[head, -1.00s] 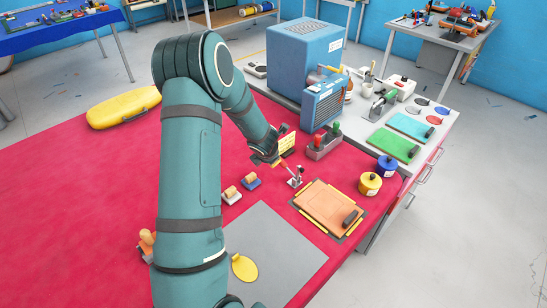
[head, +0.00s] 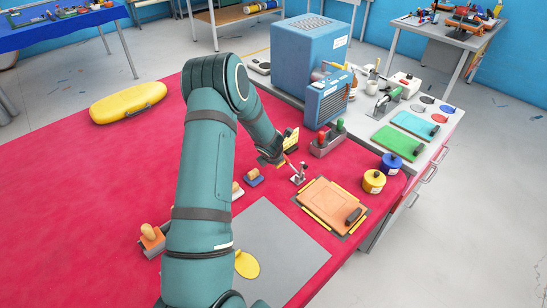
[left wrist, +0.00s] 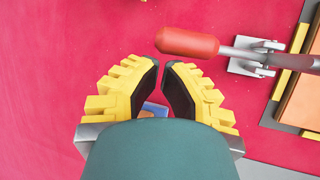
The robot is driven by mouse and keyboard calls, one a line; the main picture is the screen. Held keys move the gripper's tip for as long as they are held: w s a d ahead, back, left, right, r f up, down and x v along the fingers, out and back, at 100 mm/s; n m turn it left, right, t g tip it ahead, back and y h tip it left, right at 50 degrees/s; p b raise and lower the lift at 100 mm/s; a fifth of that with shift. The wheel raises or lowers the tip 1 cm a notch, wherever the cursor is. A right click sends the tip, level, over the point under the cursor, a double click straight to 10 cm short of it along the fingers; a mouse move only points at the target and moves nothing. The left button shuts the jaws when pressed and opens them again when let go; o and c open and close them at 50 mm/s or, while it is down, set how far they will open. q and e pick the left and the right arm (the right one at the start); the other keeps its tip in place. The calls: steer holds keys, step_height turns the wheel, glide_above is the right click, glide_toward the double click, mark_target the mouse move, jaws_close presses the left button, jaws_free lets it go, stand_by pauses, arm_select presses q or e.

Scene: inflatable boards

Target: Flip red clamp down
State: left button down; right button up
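The red-handled clamp (head: 299,176) stands on the red table mat beside the orange board. Its handle is tilted up toward my left gripper in the head view. In the left wrist view the red handle (left wrist: 187,43) lies just beyond my left fingertips, and the metal base (left wrist: 252,60) is to its right. My left gripper (left wrist: 163,64) has yellow ribbed fingers with dark pads. A narrow gap shows between them, with nothing gripped. In the head view its yellow fingers (head: 291,139) are just above and left of the clamp. My right gripper is not in view.
The orange board (head: 328,203) lies right of the clamp. Yellow and blue pots (head: 374,181) are at the right edge. A blue-based tool (head: 253,177) lies left; the mat's left side is mostly clear.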

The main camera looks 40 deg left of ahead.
arm_select(q)
steer(key=shift+x, duration=1.25)
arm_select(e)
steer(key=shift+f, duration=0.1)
arm_select(q)
steer(key=shift+r, duration=0.1)
steer(key=shift+r+b, duration=0.1)
steer(key=shift+b, duration=0.25)
steer(key=shift+d+r+y, duration=0.15)
steer(key=shift+r+y, duration=0.05)
steer(key=shift+y, duration=0.1)
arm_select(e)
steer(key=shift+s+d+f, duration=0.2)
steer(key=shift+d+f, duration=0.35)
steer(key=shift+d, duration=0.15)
